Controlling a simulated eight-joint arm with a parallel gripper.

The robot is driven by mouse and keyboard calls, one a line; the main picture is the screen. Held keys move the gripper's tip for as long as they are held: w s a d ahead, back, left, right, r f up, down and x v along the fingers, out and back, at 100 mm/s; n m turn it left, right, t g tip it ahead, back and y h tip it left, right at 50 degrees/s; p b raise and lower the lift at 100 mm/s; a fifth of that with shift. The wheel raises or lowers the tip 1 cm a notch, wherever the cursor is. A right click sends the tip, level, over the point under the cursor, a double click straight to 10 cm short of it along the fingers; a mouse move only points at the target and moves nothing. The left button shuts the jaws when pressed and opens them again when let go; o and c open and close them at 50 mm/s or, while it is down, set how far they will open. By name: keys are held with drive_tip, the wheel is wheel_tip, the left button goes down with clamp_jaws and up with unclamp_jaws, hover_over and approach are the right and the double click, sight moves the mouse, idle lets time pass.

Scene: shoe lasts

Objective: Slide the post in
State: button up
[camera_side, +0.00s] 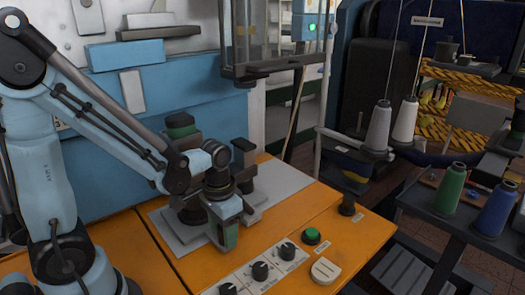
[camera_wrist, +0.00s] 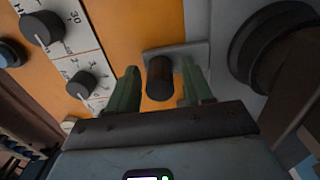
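In the wrist view, a short dark brown post (camera_wrist: 159,80) stands between the two green fingers of my gripper (camera_wrist: 159,75). Orange shows beside the post, and narrow gaps appear between it and each finger, so the gripper looks open around it. A grey plate (camera_wrist: 196,50) lies behind the post; whether the post is fixed to it cannot be told. In the side view my gripper (camera_side: 224,236) points down low over the orange worktop, and its own body hides the post. A socket for the post cannot be made out.
A control panel with black knobs (camera_side: 260,270) lies in front of my gripper, with a green button (camera_side: 311,235) to its right. A black knob (camera_side: 347,204) stands at the worktop's right edge. A large dark round part (camera_wrist: 275,55) is close on the right in the wrist view.

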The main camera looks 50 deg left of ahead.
clamp_jaws()
drive_tip(key=w, duration=1.8)
drive_tip(key=shift+w, duration=0.3)
drive_tip(key=shift+o, duration=0.7)
unclamp_jaws()
drive_tip(key=shift+r, duration=0.15)
wheel_tip(320, 180, up, 7)
drive_tip(key=shift+r, duration=0.15)
